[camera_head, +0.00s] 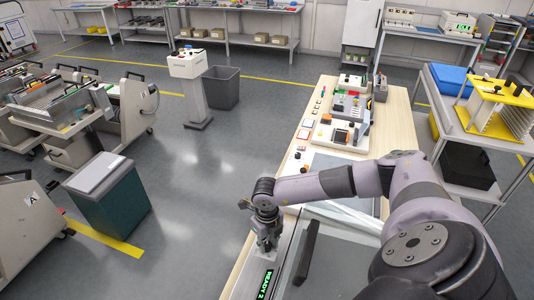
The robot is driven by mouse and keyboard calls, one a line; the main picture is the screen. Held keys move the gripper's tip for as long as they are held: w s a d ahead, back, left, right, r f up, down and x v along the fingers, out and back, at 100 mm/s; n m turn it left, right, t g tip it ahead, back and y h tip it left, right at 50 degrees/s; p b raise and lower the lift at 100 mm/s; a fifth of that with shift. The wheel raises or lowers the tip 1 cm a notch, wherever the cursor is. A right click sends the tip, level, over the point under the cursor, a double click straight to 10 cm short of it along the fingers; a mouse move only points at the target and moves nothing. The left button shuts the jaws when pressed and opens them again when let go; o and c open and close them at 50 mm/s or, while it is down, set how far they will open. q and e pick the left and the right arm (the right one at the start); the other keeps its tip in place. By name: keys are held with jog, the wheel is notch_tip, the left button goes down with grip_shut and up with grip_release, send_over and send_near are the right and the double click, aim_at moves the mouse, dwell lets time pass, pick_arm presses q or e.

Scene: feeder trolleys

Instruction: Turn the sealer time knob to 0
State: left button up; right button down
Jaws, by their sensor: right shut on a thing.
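The sealer is a long light-grey machine (284,262) at the near end of the wooden bench, with a dark display (263,284) whose green text reads "READY 2". A black bar (306,252) lies along it to the right. My right gripper (268,246) points down at the sealer's panel, just beyond the display, and is shut on the time knob there. The knob itself is hidden by the fingers, so its pointer and scale cannot be read. My left gripper is out of view.
The wooden bench (311,90) runs away from me with small devices and a red-edged card (309,124) on it. My right arm covers its near right part. A grey bin (222,88), a pedestal (193,94) and feeder trolleys stand left.

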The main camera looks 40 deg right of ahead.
aim_at(267, 245)
jog(key=n+b, duration=0.2)
jog(key=n, duration=0.1)
jog(key=n+b, duration=0.1)
jog(key=b, duration=0.1)
jog(key=shift+f+n, duration=0.25)
jog(key=shift+n, duration=0.05)
jog(key=n+b, duration=0.6)
jog(key=shift+r+n+b, duration=0.15)
jog(key=shift+n+b, duration=0.75)
jog(key=shift+n, duration=0.15)
jog(key=shift+r+n+b, duration=0.1)
jog(key=shift+n+b, duration=0.75)
jog(key=shift+n, duration=0.2)
jog(key=c, duration=1.3)
grip_release()
jog(key=shift+c, duration=0.2)
notch_tip(267, 245, up, 12)
